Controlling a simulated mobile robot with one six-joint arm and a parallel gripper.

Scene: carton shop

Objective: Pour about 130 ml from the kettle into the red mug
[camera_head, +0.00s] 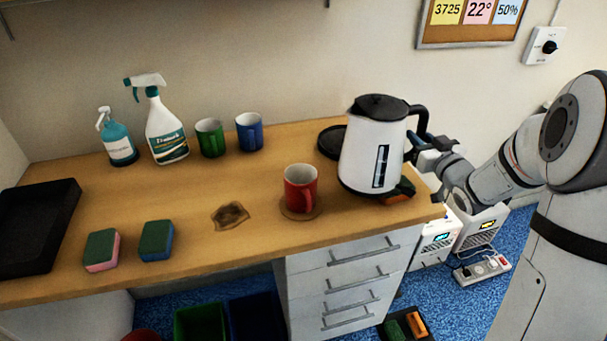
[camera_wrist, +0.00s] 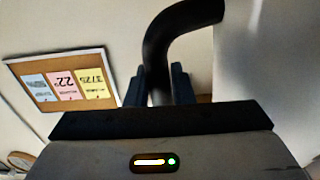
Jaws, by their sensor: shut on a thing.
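The white kettle (camera_head: 362,153) with a black lid and black handle is upright at the right end of the counter. My gripper (camera_head: 424,140) is shut on the kettle's handle, right of its body. In the wrist view the black curved handle (camera_wrist: 157,52) passes between the two fingers. I cannot tell whether the kettle's bottom touches the counter. The red mug (camera_head: 297,189) stands upright on a round brown coaster (camera_head: 301,214), left of the kettle and apart from it. The mug's inside bottom and the water level are not clear.
The black round kettle base (camera_head: 328,141) is partly hidden behind the kettle. An orange and dark sponge (camera_head: 402,192) lies by the kettle's bottom. A green mug (camera_head: 210,138) and blue mug (camera_head: 249,132) stand behind. A brown stain (camera_head: 230,215) lies left of the red mug.

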